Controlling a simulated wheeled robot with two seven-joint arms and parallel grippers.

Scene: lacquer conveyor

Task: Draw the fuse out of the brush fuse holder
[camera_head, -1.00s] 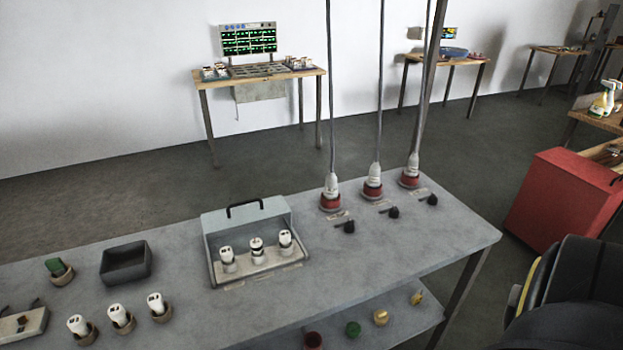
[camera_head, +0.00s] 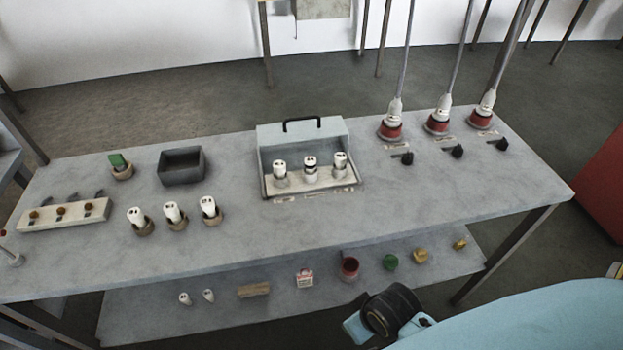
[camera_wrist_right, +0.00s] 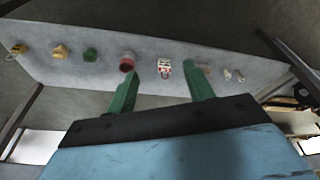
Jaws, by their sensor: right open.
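An open grey box (camera_head: 262,172) with a raised lid and black handle stands at the middle of the bench in the head view. Three white fuse-like plugs (camera_head: 280,168), (camera_head: 310,168), (camera_head: 340,164) stand upright in a row in it. Small labels lie along its front, too small to read, so I cannot tell which holder is the brush one. My left gripper is not in view.
Three more white plugs (camera_head: 172,212) stand in round cups left of the box. A dark empty tray (camera_head: 182,168) and a green piece (camera_head: 118,161) sit behind them. Red-based hanging connectors (camera_head: 390,130) and black knobs (camera_head: 457,151) stand right. The lower shelf (camera_head: 150,318) holds small items.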

